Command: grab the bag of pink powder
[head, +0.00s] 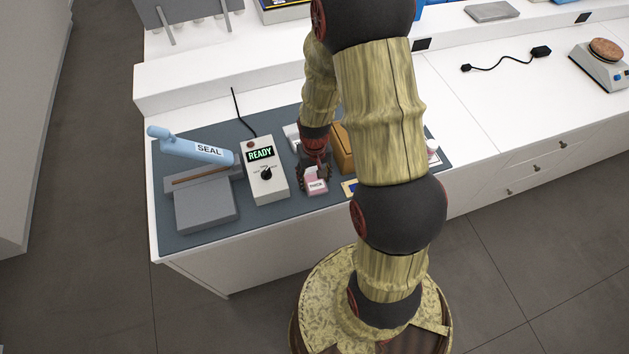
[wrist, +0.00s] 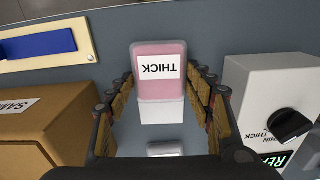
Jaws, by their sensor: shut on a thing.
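The bag of pink powder (wrist: 158,85) is a small clear bag with pink contents and a white label reading THICK, upside down in the wrist view. In the head view the bag (head: 317,187) shows at the front of the grey-blue mat. My gripper (wrist: 166,88) is shut on the bag, with a finger along each side of it. My gripper (head: 315,176) also shows in the head view, pointing down at the mat and partly hiding the bag. I cannot tell whether the bag touches the mat.
A control box (head: 265,177) reading READY stands left of the bag, near the sealer (head: 207,205) with its blue SEAL handle (head: 190,147). A brown box (wrist: 40,130) and a blue piece on a cream plate (wrist: 90,38) lie on the other side. The mat (head: 170,240) has a front edge close by.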

